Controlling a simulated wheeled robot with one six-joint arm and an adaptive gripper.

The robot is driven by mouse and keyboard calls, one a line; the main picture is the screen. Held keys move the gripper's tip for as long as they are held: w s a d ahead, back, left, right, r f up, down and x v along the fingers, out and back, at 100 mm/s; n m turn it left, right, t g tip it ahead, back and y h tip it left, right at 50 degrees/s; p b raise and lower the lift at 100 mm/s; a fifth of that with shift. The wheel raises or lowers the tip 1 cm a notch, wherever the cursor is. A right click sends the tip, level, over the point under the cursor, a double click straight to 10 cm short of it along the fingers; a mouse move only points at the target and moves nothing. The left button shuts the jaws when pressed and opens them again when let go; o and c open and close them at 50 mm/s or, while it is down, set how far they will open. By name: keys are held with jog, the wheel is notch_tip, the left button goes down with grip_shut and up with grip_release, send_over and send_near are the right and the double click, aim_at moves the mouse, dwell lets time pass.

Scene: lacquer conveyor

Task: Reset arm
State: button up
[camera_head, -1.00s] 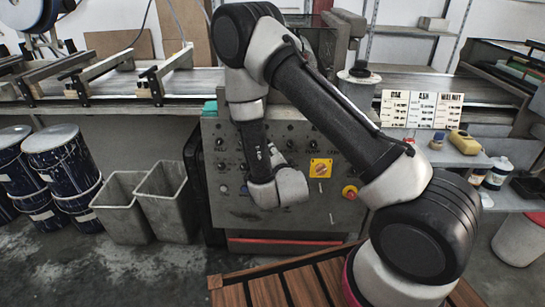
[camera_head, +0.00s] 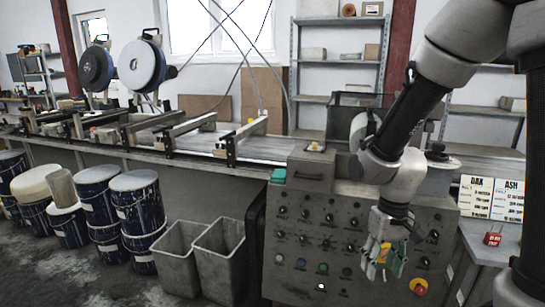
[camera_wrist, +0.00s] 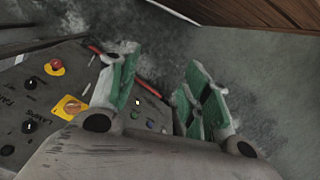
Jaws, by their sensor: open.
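My gripper (camera_head: 385,257) hangs pointing down in front of the grey control panel (camera_head: 300,222) in the head view. Its green-padded fingers are apart, with nothing between them. The wrist view shows the same open gripper (camera_wrist: 160,92), with grey floor beyond the fingers. My arm comes in from the upper right of the head view and bends down at the panel's right half. It hides some of the panel's knobs. I cannot tell how far the fingers are from the panel face.
Two grey bins (camera_head: 220,255) stand left of the panel, with dark paint drums (camera_head: 137,205) beyond them. The conveyor (camera_head: 190,145) runs behind. A red emergency button (camera_wrist: 55,67) and a yellow switch (camera_wrist: 70,107) lie close to the gripper. A wooden slatted surface (camera_wrist: 245,15) is also near.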

jog(key=s+d+r+t, duration=0.3)
jog(key=s+d+r, duration=0.1)
jog(key=r, duration=0.6)
jog(key=s+d+r+m+t, duration=0.1)
jog(key=s+d+r, duration=0.4)
jog(key=r, duration=0.5)
jog(key=shift+d+r+t, duration=0.15)
jog(key=shift+d+t, duration=0.75)
jog(key=shift+c, duration=0.5)
